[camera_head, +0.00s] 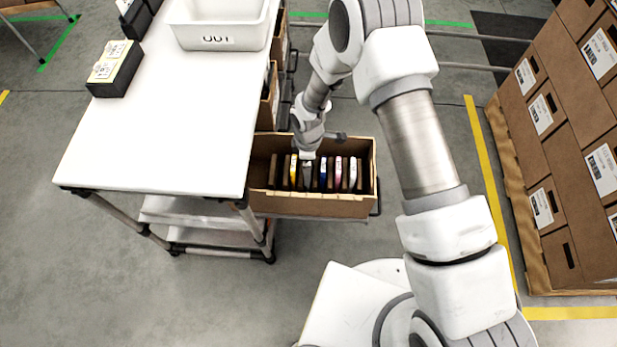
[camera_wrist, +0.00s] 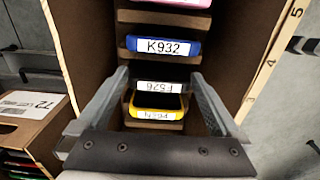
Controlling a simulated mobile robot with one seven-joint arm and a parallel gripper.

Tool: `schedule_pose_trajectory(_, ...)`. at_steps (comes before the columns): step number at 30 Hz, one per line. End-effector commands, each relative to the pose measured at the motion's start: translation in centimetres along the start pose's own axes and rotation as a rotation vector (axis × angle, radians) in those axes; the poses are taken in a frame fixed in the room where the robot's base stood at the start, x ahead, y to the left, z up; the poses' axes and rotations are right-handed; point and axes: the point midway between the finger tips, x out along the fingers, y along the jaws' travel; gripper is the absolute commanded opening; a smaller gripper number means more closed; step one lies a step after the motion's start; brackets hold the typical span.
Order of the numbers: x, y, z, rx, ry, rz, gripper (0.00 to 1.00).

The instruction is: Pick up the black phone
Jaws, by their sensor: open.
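The black phone (camera_wrist: 160,77) stands on edge in a slot of the open carton, with a white label that appears upside down in the wrist view. It sits between a blue phone labelled K932 (camera_wrist: 163,46) and a yellow phone (camera_wrist: 157,107). My gripper (camera_wrist: 159,75) is open, with one finger on each side of the black phone's ends and nothing held. In the head view my gripper (camera_head: 307,155) is over the carton (camera_head: 310,205) and partly covers the black phone there.
Brown dividers separate the phones; pink (camera_head: 338,172) and white (camera_head: 352,173) ones stand farther right. The carton walls are close around my fingers. A white table (camera_head: 170,125) with a white bin (camera_head: 219,30) stands left. Stacked boxes (camera_head: 570,150) stand right.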

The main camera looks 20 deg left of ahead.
Motion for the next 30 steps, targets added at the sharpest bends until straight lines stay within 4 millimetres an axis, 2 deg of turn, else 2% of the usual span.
schedule_pose_trajectory(5, 0.9, 0.0, 0.0, 0.001, 0.0, 0.0, 1.0)
schedule_pose_trajectory(15, 5.4, 0.0, 0.1, 0.001, 0.0, 0.0, 1.0)
schedule_pose_trajectory(22, 5.5, 0.1, 0.1, 0.001, 0.0, 0.001, 1.0)
schedule_pose_trajectory(30, 5.5, 0.1, 0.1, 0.001, 0.0, 0.0, 0.51)
